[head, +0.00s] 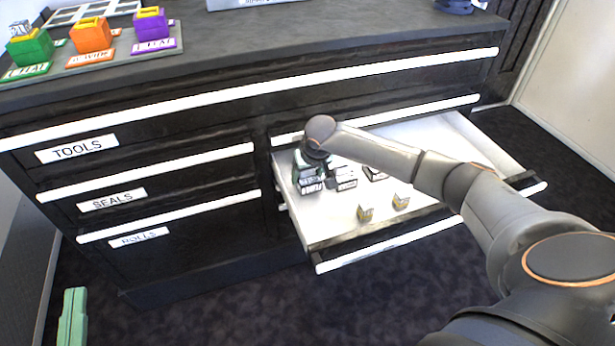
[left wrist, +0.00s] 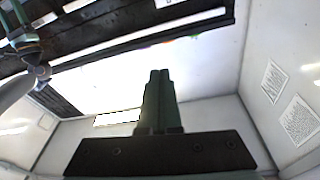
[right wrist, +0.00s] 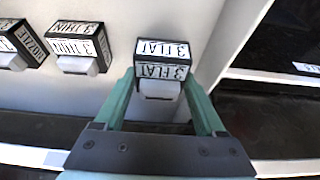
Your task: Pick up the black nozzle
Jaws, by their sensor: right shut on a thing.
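A black nozzle block (right wrist: 162,68) with white labels reading "3 FLAT" is between the green fingers of my right gripper (right wrist: 160,84) in the right wrist view. The fingers are shut on its sides, and a light grey tab faces the camera. In the head view my right gripper (head: 311,166) is low in the open drawer, and my wrist partly hides the block.
The open white drawer (head: 440,140) also holds two small cubes (head: 365,213) (head: 401,202). Above it, the dark countertop (head: 300,45) carries green (head: 30,48), orange (head: 91,35) and purple (head: 152,25) blocks on a tray. The drawer's right side is clear.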

